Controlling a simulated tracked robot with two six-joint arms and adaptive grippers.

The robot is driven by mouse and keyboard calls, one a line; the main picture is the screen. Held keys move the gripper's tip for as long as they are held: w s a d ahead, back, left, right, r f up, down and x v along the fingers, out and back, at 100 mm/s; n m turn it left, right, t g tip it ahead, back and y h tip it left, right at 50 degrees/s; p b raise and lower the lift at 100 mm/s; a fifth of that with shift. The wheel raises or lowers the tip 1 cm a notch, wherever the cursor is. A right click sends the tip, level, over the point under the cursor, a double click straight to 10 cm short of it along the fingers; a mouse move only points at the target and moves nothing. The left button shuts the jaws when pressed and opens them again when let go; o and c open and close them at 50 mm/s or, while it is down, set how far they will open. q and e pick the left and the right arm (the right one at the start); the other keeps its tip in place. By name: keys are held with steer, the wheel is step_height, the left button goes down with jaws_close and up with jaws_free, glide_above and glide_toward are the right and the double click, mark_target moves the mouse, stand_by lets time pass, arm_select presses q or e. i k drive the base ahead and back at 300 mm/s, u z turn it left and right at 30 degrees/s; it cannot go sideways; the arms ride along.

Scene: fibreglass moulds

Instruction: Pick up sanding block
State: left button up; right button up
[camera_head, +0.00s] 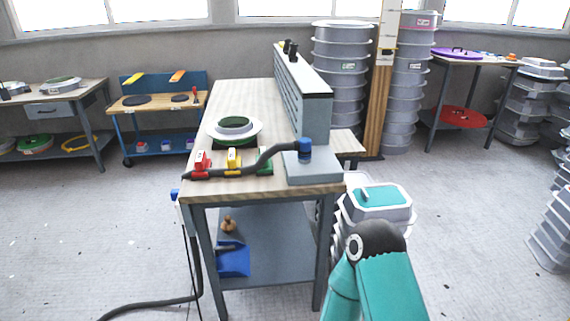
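The workbench (240,106) with a pale wooden top stands ahead of me. Near its front edge are a small red block-like item (202,159), a yellow one (233,157) and a green one (266,157), partly covered by a hose. They look like sanding blocks, but they are too small to tell for sure. Neither of my grippers is in view. Only a teal link of my arm shows at the bottom right.
A dark hose (262,160) runs along the bench front from a blue fitting on a grey box (310,167). A round green-and-white mould (235,129) sits behind. A grey upright panel (302,90) lines the right edge. Stacked moulds (345,213) stand right of the bench. Floor left is mostly open.

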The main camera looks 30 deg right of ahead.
mark_target(267, 169)
steer(key=z, duration=0.2)
steer(key=i, duration=1)
steer(key=z, duration=0.05)
